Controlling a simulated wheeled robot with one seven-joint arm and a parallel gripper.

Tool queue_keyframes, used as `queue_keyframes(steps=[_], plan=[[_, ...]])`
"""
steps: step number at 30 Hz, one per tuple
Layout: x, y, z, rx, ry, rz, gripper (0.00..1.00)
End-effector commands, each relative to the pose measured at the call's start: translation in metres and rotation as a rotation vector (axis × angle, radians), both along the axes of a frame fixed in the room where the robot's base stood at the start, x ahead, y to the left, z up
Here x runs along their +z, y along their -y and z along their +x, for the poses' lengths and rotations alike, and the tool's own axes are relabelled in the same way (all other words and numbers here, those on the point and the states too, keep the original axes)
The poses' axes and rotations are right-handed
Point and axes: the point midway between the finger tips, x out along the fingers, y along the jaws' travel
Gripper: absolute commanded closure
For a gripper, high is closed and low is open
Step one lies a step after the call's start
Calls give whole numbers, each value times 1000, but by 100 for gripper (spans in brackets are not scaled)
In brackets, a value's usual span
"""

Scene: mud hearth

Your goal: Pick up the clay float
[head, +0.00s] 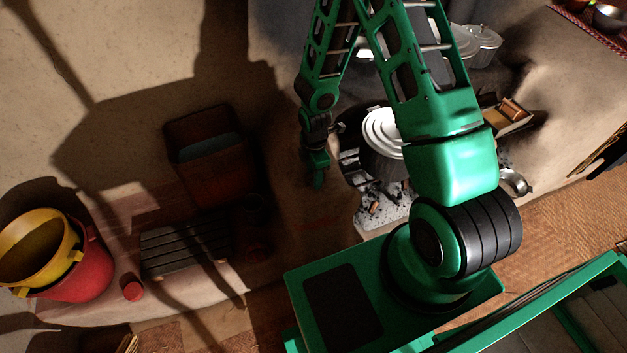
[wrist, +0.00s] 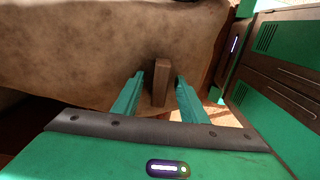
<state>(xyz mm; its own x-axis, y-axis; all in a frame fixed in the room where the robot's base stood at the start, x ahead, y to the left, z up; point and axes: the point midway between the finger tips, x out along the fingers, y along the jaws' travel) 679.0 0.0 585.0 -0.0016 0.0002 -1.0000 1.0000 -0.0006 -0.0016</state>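My gripper (head: 318,178) points down over the shadowed mud ledge left of the stove opening. In the wrist view my gripper (wrist: 159,80) is open, with one green finger on each side of a brown upright block (wrist: 161,84). The block looks like the clay float or its handle; I cannot tell which. Gaps show between the block and both fingers. Its lower end is near the gripper body. In the head view I cannot make out this block in the dark shadow around my gripper.
A large lidded metal pot (head: 382,132) stands right of my gripper, above ash. A yellow basin (head: 38,245) in a red tub (head: 80,270), a slatted rack (head: 185,247) and a brown bin (head: 208,150) stand left. A small wooden tray (head: 507,118) lies right.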

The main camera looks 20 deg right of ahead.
Motion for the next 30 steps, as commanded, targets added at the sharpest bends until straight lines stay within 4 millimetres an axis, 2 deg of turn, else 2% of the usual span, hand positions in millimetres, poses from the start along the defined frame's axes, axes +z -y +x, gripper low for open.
queue_keyframes(steps=[3,8,22,26,30], plan=[[0,0,0,0,0,0,63],[0,0,0,0,1,0,100],[7,0,1,-1,3,0,100],[18,0,1,-1,4,0,100],[38,1,2,-1,5,-1,100]])
